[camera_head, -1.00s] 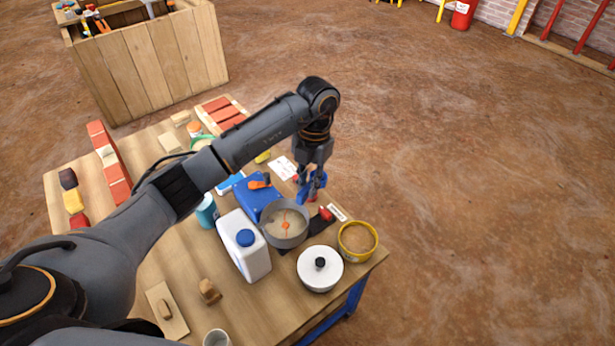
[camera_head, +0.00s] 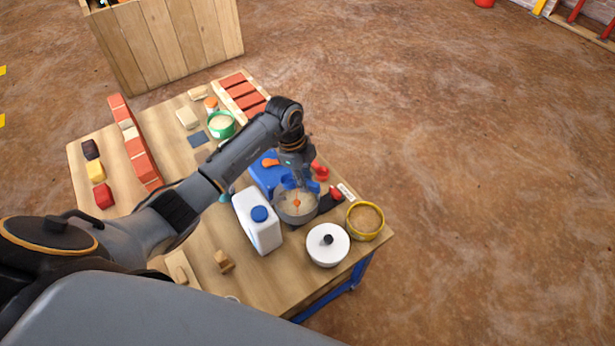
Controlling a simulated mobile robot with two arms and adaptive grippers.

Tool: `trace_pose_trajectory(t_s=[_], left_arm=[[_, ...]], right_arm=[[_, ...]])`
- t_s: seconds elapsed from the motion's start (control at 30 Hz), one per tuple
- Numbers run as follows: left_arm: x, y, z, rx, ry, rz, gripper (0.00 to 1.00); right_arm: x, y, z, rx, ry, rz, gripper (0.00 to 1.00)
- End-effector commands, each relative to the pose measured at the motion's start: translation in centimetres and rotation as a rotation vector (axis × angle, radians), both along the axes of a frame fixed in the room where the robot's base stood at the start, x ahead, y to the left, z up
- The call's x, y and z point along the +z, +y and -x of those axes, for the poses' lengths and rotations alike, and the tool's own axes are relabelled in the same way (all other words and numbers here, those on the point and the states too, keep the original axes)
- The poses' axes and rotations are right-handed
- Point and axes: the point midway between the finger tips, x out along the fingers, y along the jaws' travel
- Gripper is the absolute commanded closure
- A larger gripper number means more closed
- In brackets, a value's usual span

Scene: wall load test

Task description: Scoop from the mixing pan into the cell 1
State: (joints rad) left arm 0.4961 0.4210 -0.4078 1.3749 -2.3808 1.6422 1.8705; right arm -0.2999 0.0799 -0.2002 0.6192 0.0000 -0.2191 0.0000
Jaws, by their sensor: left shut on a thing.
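The mixing pan (camera_head: 296,219) is a round grey pan with pale contents and a small orange spot at its middle, near the table's right side. My left gripper (camera_head: 296,180) points down right over the pan's far side and is shut on a small blue thing (camera_head: 311,187), probably the scoop. Its lower end is hard to make out against the pan. I cannot tell which thing is cell 1. My right gripper is not in view.
A white jug (camera_head: 257,228) with a blue cap stands left of the pan. A white lidded pot (camera_head: 327,246) and a yellow-rimmed tub (camera_head: 379,232) stand to its right.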

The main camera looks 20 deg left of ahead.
Motion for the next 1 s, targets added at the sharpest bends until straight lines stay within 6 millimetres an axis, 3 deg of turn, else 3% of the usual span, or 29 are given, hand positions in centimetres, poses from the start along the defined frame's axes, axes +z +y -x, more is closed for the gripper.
trace_pose_trajectory(t_s=[0.47, 1.0], left_arm=[[-2.1, 1.2, 0.0, -0.001, 0.001, 0.226, 1.0], [-6.9, 1.2, 0.0, -0.004, 0.003, 0.231, 1.0]], right_arm=[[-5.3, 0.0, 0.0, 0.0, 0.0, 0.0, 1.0], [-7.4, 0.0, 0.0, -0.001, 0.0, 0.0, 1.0]])
